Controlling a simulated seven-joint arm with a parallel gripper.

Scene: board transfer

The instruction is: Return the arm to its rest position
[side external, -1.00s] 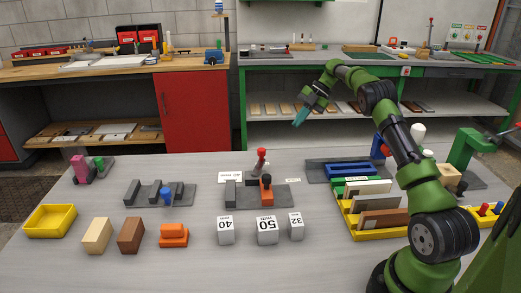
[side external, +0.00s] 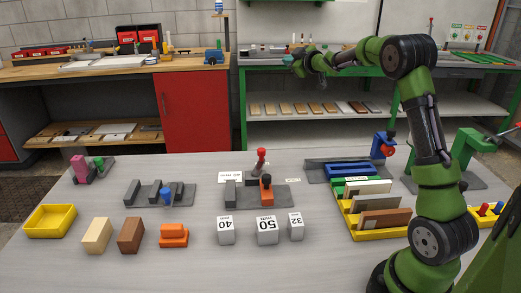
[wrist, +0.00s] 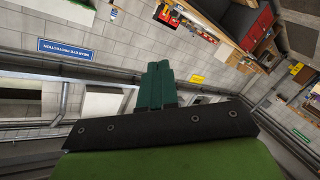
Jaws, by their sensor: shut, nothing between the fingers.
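My green and black arm stands at the right of the table in the side external view and is raised, with its forearm reaching left. My gripper (side external: 291,60) is high above the table, level with the back bench, clear of everything on the table. In the wrist view its teal fingers (wrist: 157,86) are together with nothing between them. Behind them show only the room's wall and distant benches.
The grey table (side external: 120,265) holds a yellow tray (side external: 50,221), wooden blocks, weight blocks (side external: 267,231), grey fixtures (side external: 160,193) and a yellow rack with upright boards (side external: 385,219). A green vise-like device (side external: 470,150) stands right of my arm. The air around my gripper is free.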

